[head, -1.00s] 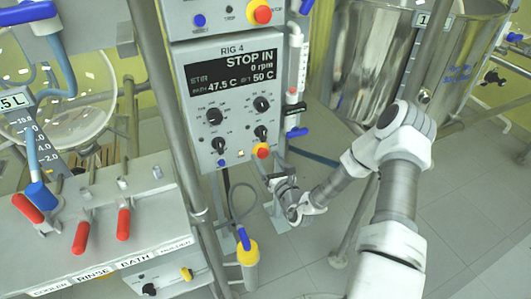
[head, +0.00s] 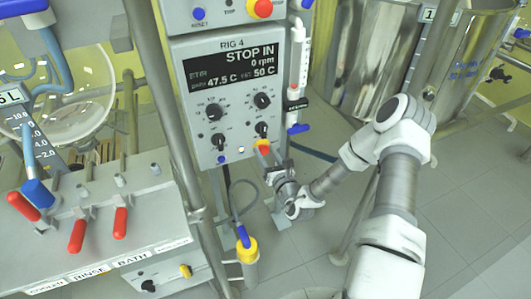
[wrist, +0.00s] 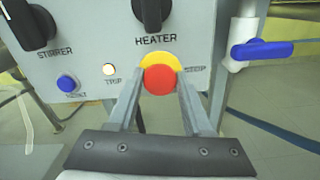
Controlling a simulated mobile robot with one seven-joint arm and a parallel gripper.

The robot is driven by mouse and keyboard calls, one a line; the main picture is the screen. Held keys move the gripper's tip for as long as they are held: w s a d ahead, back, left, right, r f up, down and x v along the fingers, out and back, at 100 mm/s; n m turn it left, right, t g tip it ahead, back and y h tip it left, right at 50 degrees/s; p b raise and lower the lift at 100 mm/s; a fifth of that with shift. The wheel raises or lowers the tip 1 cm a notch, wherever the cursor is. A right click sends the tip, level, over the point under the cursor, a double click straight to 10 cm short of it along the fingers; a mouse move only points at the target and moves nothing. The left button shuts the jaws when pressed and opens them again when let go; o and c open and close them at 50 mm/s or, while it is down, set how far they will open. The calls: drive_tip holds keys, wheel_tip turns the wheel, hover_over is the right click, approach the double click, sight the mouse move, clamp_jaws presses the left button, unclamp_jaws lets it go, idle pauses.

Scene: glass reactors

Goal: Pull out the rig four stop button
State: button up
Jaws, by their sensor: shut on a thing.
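The rig four panel (head: 225,100) is a grey box whose screen reads "RIG 4", "STOP IN" and "0 rpm". Its stop button (wrist: 160,80) is a red cap on a yellow collar, low on the panel at the right, under the heater knob (wrist: 154,12). In the wrist view my gripper (wrist: 160,84) has one finger on each side of the red cap and is shut on it. In the head view my gripper (head: 268,152) reaches the button from the lower right and partly hides it.
A blue-handled valve (wrist: 262,50) on a white pipe is close at the right. A blue reset button (wrist: 67,83) and a lit trip lamp (wrist: 109,70) are at the left. Another red stop button (head: 263,8) is on the panel above. Red-handled valves (head: 77,235) stand at lower left.

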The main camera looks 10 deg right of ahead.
clamp_jaws()
idle(0.8)
